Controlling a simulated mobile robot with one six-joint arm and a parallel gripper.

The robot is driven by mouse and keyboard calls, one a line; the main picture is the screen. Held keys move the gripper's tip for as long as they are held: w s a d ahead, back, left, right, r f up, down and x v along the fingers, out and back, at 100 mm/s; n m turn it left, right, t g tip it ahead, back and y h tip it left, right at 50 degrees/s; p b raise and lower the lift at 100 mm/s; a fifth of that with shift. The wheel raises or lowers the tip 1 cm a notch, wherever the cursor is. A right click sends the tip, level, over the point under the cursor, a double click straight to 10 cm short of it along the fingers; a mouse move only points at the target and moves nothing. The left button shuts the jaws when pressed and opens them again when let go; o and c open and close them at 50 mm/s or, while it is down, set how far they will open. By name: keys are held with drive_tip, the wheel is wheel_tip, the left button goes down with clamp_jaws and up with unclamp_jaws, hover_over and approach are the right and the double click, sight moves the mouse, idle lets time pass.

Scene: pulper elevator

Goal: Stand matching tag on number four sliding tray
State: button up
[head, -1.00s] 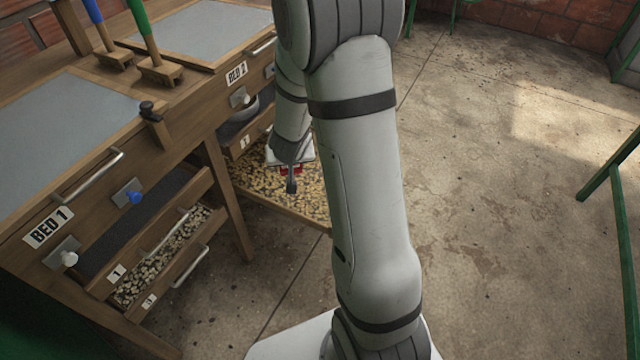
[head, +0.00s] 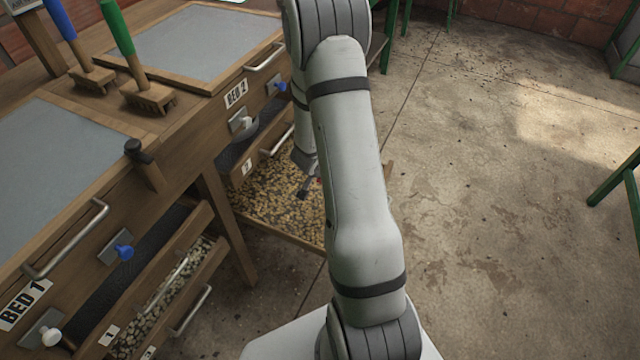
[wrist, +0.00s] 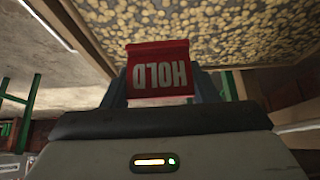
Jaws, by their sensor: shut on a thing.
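A red tag (wrist: 158,72) with white HOLD lettering, upside down in the wrist view, is between the fingers of my gripper (wrist: 160,90). In the head view my gripper (head: 308,187) is over the right part of a pulled-out tray of pale beans (head: 285,235) under BED 2. The tag looks apart from the tray, though the gap is hard to judge. No number is readable on this lowest tray; the drawer above it (head: 262,155) bears a small number label.
BED 1 (head: 60,215), at the left, has partly open trays (head: 165,290) with bar handles. Brushes with blue and green handles (head: 118,30) stand on the bench top. A green metal frame (head: 615,180) is at the right. The concrete floor (head: 470,220) between is clear.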

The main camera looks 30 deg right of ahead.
drive_tip(key=f+b, duration=0.1)
drive_tip(key=f, duration=0.1)
drive_tip(key=f+b, duration=0.1)
drive_tip(key=f, duration=0.1)
drive_tip(key=w+f+b, duration=0.1)
drive_tip(key=f, duration=0.1)
drive_tip(key=shift+f, duration=0.1)
drive_tip(key=shift+f+b, duration=1.1)
drive_tip(key=shift+f, duration=0.85)
drive_tip(key=shift+s+r, duration=0.1)
drive_tip(key=o, duration=0.9)
drive_tip(key=shift+o, duration=0.2)
